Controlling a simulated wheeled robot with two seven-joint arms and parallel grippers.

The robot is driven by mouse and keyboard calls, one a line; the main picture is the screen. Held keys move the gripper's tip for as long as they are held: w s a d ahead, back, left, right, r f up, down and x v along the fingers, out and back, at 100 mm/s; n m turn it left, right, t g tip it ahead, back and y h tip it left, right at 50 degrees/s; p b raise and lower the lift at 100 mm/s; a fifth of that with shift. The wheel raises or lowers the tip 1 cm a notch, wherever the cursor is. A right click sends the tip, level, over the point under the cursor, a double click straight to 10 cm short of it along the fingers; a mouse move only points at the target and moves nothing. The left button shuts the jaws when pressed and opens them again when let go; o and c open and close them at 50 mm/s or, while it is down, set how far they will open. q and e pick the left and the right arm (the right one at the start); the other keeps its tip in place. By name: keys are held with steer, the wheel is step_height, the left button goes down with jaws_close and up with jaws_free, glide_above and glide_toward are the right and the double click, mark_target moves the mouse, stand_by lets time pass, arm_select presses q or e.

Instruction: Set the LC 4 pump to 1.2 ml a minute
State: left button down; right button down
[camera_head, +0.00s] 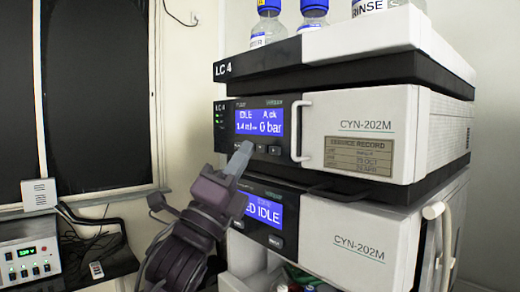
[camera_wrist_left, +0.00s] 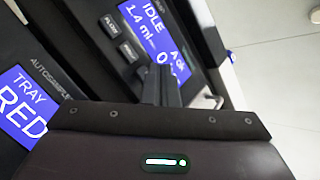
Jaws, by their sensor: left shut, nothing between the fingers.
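The LC 4 pump (camera_head: 370,125) is the upper module under the black tray marked LC 4. Its blue screen (camera_head: 259,122) reads IDLE, A ok, about 1.4 ml and 0 bar; the screen also shows in the left wrist view (camera_wrist_left: 148,28), partly covered by my fingers. A row of small dark buttons (camera_head: 275,150) runs below the screen; two labelled buttons (camera_wrist_left: 131,51) show in the left wrist view. My left gripper (camera_head: 240,155) is shut and empty, its fingertips in front of the button row at the screen's lower edge. I cannot tell whether they touch. My right gripper is out of view.
A white handle (camera_head: 296,130) stands just right of the screen. Blue-capped bottles (camera_head: 268,25) stand on the top tray. A power box (camera_head: 30,262) with cables sits at lower left.

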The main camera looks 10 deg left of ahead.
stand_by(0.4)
arm_select(q)
steer(key=shift+w+d, duration=0.25)
steer(key=shift+w, duration=0.1)
steer(key=shift+w+d, duration=0.25)
steer(key=shift+w, duration=0.05)
stand_by(0.7)
steer(key=shift+s+a, duration=0.1)
stand_by(0.3)
steer(key=shift+s+a+b, duration=0.4)
steer(key=shift+s+b, duration=0.05)
steer(key=shift+s, duration=0.1)
steer(key=s+a, duration=0.1)
steer(key=s, duration=0.1)
steer(key=s+a+b, duration=0.1)
steer(key=s+a, duration=0.1)
stand_by(0.4)
